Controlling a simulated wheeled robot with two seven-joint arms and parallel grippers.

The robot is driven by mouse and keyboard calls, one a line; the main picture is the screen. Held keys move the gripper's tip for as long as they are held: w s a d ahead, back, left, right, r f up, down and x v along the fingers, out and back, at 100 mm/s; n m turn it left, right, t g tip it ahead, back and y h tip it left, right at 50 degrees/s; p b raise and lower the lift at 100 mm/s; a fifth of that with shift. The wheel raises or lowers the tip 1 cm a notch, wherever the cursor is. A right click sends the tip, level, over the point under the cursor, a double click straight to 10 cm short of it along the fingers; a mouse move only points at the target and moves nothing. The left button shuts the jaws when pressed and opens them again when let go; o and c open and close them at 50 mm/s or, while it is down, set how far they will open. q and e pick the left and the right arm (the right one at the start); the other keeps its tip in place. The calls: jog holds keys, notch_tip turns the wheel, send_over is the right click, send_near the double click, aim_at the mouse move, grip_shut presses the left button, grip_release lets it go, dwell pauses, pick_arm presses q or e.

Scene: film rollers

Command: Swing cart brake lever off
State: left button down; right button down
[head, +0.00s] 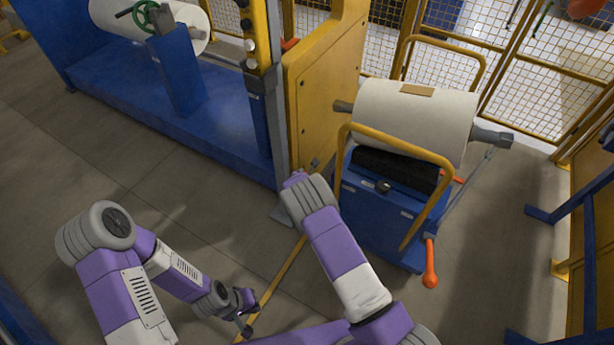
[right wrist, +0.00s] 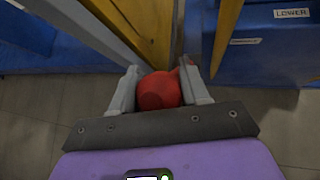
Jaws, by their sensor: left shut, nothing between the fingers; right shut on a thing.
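The blue cart (head: 385,205) stands right of centre in the head view and carries a large pale roll (head: 415,112). My right gripper (right wrist: 160,72) is shut on a red rounded knob (right wrist: 160,92) beside the cart's blue side. The knob's lever is mostly hidden, and I cannot read whether it is the brake lever. In the head view my right forearm hides those fingers and the knob. An orange-handled lever (head: 430,265) hangs at the cart's right front corner, apart from both grippers. My left gripper (head: 243,318) is shut and empty, low over the floor.
A yellow machine frame (head: 325,75) stands close left of the cart. A yellow hoop handle (head: 400,145) rises from the cart. Mesh fencing (head: 540,90) closes the back right. A "LOWER" label (right wrist: 292,13) is on the blue side. The floor (head: 60,150) at the left is clear.

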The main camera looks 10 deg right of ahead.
jog(key=c, duration=0.8)
grip_release()
jog(key=shift+w+r, duration=0.2)
jog(key=shift+w, duration=0.05)
jog(key=shift+o, duration=1.1)
jog(key=shift+f, duration=0.1)
jog(key=shift+s, duration=0.2)
jog(key=p+v, duration=0.1)
jog(key=v, duration=0.6)
jog(key=shift+s+a, duration=0.1)
